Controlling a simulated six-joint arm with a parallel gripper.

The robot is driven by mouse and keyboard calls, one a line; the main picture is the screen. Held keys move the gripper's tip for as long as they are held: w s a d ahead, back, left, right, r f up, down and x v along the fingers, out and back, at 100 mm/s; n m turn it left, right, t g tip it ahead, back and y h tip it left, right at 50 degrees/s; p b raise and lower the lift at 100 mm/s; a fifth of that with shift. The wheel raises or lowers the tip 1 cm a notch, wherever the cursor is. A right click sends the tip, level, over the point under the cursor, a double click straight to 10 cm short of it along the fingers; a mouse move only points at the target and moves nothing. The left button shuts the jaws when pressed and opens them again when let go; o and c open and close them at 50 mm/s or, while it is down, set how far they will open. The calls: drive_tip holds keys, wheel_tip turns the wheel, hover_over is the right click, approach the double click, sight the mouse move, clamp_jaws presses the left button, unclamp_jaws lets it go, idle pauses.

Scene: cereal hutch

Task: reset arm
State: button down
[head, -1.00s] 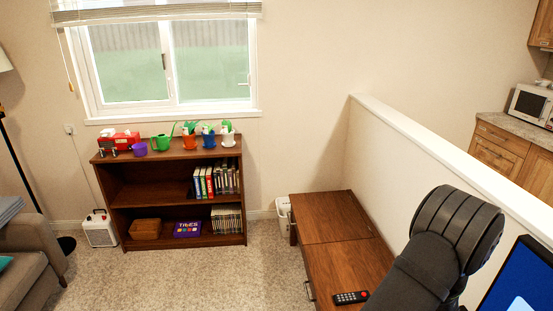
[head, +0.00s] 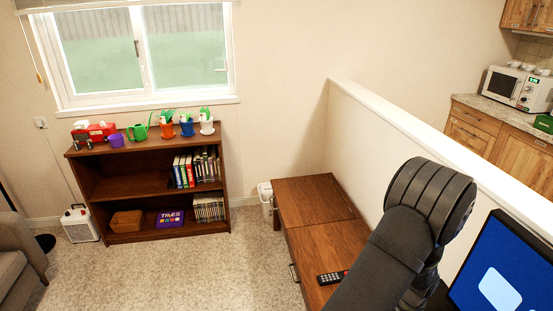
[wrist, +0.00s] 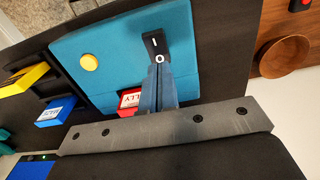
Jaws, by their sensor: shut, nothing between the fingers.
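My gripper (wrist: 157,60) shows in the wrist view with its two narrow fingers together and nothing held between them. It is over a teal panel (wrist: 105,45) with a round yellow knob (wrist: 88,62); I cannot tell whether it touches the panel. A red box with white lettering (wrist: 130,98) lies partly hidden beside the fingers. In the head view only my dark arm shows at the lower right, bent at the elbow; the gripper is out of sight there.
The wrist view shows yellow (wrist: 25,79) and blue (wrist: 55,112) boxes and a wooden bowl (wrist: 284,55). In the head view, a low wooden cabinet (head: 315,200) bears a remote (head: 332,277). A half wall (head: 430,140) and blue screen (head: 505,275) flank my arm. Carpet (head: 235,255) is clear.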

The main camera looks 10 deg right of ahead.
drive_tip(key=shift+f, duration=0.85)
drive_tip(key=a+r+h, duration=0.1)
drive_tip(key=a+r, duration=0.2)
drive_tip(key=r, duration=2.1)
drive_tip(key=shift+w+a+r, duration=0.15)
drive_tip(key=shift+w+a, duration=0.05)
drive_tip(key=shift+w, duration=0.2)
